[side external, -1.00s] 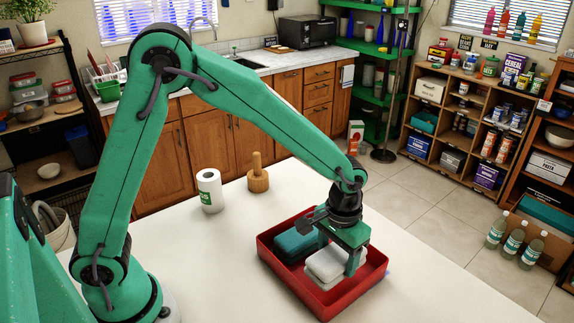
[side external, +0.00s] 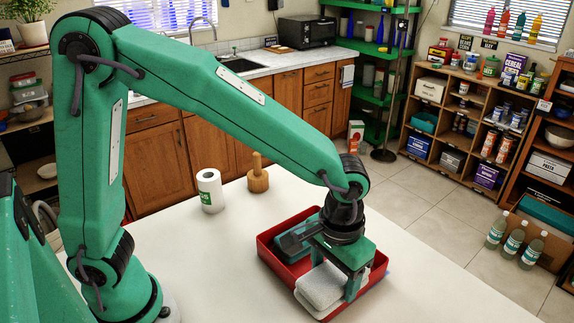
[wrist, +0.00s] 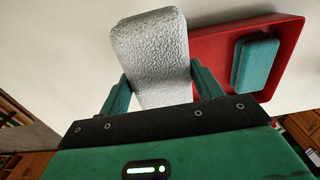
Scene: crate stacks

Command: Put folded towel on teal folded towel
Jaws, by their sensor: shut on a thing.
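The folded towel (side external: 322,288), white and fluffy, is held between the fingers of my gripper (side external: 337,271). In the wrist view the towel (wrist: 150,50) sits between both fingers of my gripper (wrist: 163,90) and extends well out from them. It is raised, and in the side view its near end overlaps the front-left wall of the red crate. The teal folded towel (wrist: 255,63) lies flat inside the crate, apart from the white one.
The red crate (side external: 270,262) stands on a white table; its wall also shows in the wrist view (wrist: 285,27). A paper towel roll (side external: 210,191) and a wooden block with a peg (side external: 258,181) stand behind it. The table's left and front parts are clear.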

